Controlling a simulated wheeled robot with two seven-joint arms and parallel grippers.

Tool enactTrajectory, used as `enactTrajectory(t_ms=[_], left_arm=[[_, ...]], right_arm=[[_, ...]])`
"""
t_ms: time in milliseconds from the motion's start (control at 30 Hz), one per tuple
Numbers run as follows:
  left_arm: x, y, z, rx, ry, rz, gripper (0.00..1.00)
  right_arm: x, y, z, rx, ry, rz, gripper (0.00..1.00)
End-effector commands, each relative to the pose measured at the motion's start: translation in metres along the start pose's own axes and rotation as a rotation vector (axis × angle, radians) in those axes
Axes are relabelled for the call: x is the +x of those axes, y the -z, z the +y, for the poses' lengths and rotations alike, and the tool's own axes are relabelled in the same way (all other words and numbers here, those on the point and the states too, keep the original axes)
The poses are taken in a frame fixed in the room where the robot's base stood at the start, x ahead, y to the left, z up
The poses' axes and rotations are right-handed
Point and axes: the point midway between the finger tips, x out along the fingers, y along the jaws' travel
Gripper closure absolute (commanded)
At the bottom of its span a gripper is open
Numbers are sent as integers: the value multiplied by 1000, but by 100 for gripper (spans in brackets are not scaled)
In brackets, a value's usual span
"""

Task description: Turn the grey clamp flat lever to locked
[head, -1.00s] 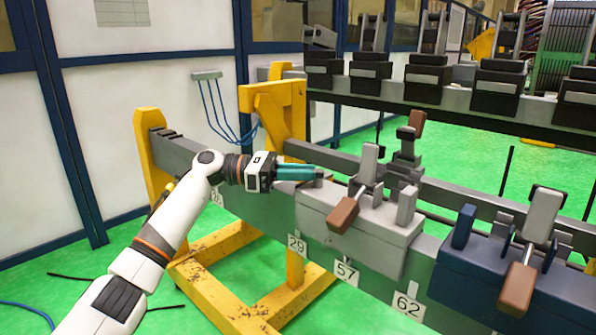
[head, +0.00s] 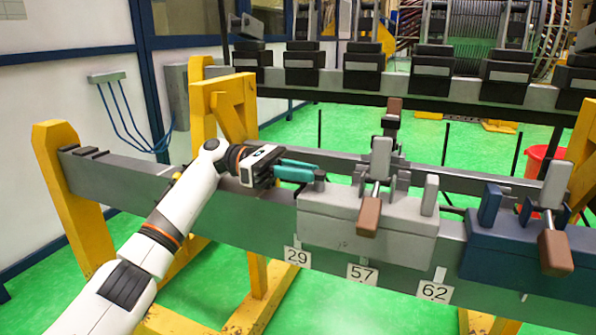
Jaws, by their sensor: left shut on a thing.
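The grey clamp (head: 350,220) sits on the long grey beam, with a brown-handled lever (head: 369,216) hanging at its front and an upright grey plate (head: 381,158) above. My left gripper (head: 316,174) reaches in from the left over the beam. Its teal fingers are shut at a small dark part at the clamp's top left end, which I take for the flat lever (head: 319,184). The fingers hide much of it, so its exact angle cannot be told. My right gripper is not in view.
A blue clamp (head: 515,250) with its own brown-handled lever stands to the right on the beam. Labels 29, 57 and 62 hang below. A second beam with several black clamps (head: 305,65) runs behind. Yellow stands (head: 70,190) hold the beam. A red bin (head: 540,165) is at right.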

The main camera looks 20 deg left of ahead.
Motion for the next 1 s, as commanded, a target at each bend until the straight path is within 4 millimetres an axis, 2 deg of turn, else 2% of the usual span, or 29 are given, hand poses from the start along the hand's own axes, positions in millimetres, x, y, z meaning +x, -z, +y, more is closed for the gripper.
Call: enactTrajectory(t_ms=[467,500,600,867,1000], left_arm=[[-3,0,-1,0,-4,-1,100],[-3,0,-1,0,-4,-1,77],[-2,0,0,0,-5,-1,62],[-1,0,0,0,-8,-1,62],[-9,1,-1,-1,-7,-1,62]], right_arm=[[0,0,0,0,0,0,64],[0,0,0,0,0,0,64],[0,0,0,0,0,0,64],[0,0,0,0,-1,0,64],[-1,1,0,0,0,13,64]])
